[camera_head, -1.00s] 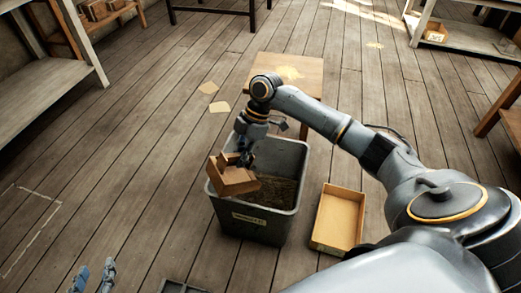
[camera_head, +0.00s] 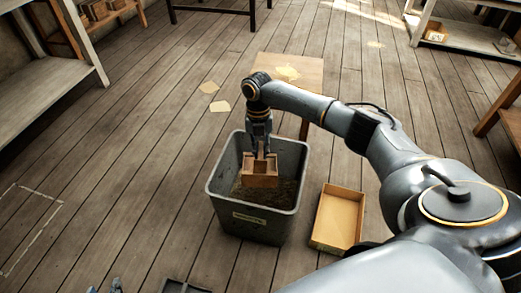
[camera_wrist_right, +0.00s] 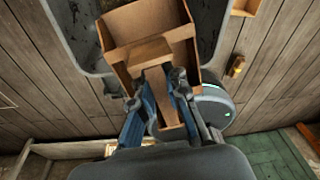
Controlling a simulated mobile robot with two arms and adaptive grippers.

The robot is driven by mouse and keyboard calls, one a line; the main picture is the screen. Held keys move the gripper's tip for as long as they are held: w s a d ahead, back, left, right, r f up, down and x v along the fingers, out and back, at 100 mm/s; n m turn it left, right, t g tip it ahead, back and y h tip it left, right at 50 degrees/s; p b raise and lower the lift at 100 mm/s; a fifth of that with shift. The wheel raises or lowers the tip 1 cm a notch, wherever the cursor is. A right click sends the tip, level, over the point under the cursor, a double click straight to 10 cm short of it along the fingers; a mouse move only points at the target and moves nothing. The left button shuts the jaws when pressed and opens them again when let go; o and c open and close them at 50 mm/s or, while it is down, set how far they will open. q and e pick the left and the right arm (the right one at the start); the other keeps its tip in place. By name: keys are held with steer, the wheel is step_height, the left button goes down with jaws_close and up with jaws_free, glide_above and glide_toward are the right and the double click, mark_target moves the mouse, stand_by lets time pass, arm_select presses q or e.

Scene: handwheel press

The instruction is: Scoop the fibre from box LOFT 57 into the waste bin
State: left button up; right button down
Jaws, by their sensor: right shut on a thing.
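My right gripper (camera_head: 260,149) is shut on the handle of a wooden scoop (camera_head: 260,172), held over the grey bin (camera_head: 250,224). In the right wrist view, the gripper's fingers (camera_wrist_right: 158,92) close on the handle, and the scoop's pan (camera_wrist_right: 150,22) looks bare inside. Dark brownish loose matter (camera_head: 268,193) shows inside the bin. A shallow open tan box (camera_head: 337,218) stands on the floor right of the bin and looks empty; I see no readable label on it. Only the fingertips of my left gripper (camera_head: 104,287) show at the bottom edge, apart and empty.
A small wooden table (camera_head: 306,70) stands behind the bin with a pale patch on it. Flat tan pieces (camera_head: 220,106) lie on the floor. Shelves (camera_head: 50,85) stand at left and upper right. A dark tray (camera_head: 185,287) shows at the bottom edge. The left floor is clear.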

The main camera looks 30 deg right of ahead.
mark_target(261, 152)
steer(key=shift+s+a+r+t+h+p, duration=0.15)
steer(key=shift+s+a+r+t+p, duration=0.1)
steer(key=shift+r+p, duration=0.25)
steer(key=shift+s+a+r+t+h+p, duration=0.1)
steer(key=shift+s+r+t+h+p, duration=0.1)
steer(key=shift+r+p, duration=0.2)
arm_select(q)
steer(key=s+a+f+g+y, duration=0.1)
steer(key=s+a+f+g, duration=0.2)
steer(key=s, duration=0.7)
steer(key=shift+a+f+g+p, duration=0.15)
steer(key=shift+f+g+p, duration=0.2)
steer(key=shift+g, duration=1.05)
arm_select(e)
steer(key=shift+s+a+r+t, duration=0.2)
steer(key=shift+s+r+t, duration=0.1)
steer(key=shift+t, duration=0.05)
arm_select(q)
steer(key=shift+s, duration=0.1)
